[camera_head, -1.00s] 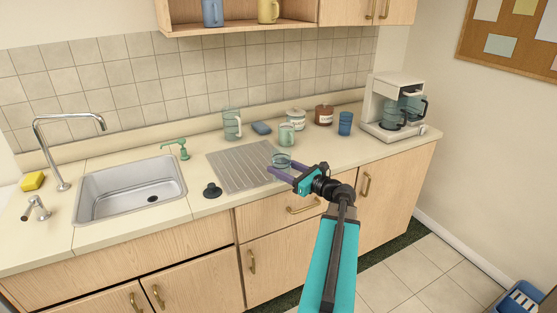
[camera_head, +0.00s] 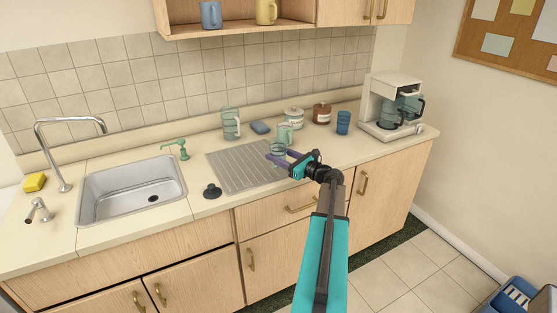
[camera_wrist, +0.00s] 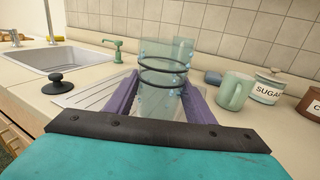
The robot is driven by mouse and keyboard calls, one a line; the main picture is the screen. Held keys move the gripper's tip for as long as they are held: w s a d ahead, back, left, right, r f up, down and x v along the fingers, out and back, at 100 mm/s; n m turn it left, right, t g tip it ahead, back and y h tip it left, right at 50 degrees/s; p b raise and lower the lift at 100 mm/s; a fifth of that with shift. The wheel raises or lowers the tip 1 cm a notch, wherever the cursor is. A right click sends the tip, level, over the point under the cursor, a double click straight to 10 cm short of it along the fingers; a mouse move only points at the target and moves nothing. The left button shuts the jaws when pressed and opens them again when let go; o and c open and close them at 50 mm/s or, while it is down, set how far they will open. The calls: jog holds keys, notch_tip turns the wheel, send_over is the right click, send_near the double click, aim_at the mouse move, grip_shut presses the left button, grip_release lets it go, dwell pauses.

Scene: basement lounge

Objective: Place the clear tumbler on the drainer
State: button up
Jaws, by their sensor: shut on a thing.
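The clear tumbler (camera_head: 279,149) is held upright between the fingers of my gripper (camera_head: 276,155), near the right edge of the drainer. In the wrist view the tumbler (camera_wrist: 162,85) is see-through with dark bands, and the two purple fingers (camera_wrist: 160,100) close on its sides. The drainer (camera_head: 238,166) is a ribbed grey panel set in the counter right of the sink; part of it shows left of the fingers in the wrist view (camera_wrist: 82,95). I cannot tell how far the tumbler is above the surface.
A green mug (camera_head: 286,131), a blue sponge (camera_head: 260,127), a white sugar jar (camera_head: 294,116) and a blue cup (camera_head: 343,122) stand behind and right. A black plug (camera_head: 212,191) lies at the drainer's front left. Most of the drainer is bare.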

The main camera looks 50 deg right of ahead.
jog(key=shift+w+d, duration=0.35)
jog(key=shift+f, duration=0.1)
jog(key=shift+f+p, duration=0.95)
jog(key=shift+f, duration=0.75)
jog(key=shift+f+b, duration=0.25)
jog(key=shift+b, duration=0.2)
jog(key=o, duration=1.3)
jog(key=shift+r+p, duration=0.25)
jog(key=shift+p, duration=0.05)
